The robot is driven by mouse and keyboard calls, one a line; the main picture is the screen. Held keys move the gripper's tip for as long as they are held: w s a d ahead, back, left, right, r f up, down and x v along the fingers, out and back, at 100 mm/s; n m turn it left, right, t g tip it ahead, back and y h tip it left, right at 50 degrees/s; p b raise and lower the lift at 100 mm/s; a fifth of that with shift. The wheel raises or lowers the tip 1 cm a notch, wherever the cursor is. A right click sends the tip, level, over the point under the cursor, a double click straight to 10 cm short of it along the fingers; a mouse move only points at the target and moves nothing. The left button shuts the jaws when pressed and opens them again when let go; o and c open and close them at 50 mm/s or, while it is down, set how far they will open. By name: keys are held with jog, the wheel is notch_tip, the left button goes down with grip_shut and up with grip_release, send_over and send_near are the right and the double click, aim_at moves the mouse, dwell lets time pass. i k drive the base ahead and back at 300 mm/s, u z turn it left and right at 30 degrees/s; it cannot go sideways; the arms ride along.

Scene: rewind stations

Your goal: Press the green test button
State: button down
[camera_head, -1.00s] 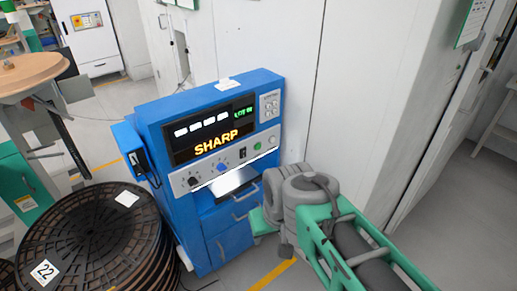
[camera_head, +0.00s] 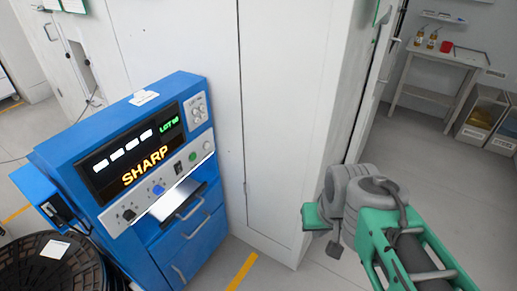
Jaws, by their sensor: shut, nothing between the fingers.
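The green test button (camera_head: 192,157) is a small round button on the light grey control strip of the blue machine (camera_head: 190,246), at the strip's right part. A paler round knob sits just right of it. My gripper (camera_head: 318,222) is at the end of my grey and green arm, right of the machine and well apart from the button. It is shut and holds nothing. Its fingertips are small and partly hidden by the wrist.
A white cabinet wall (camera_head: 285,120) stands right behind the machine. A white side table (camera_head: 445,75) and bins (camera_head: 482,115) stand at the back right. Grey floor is open between the machine and my arm.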

aim_at(193, 156)
jog(key=z, duration=0.3)
jog(key=i, duration=0.8)
jog(key=u, duration=2.75)
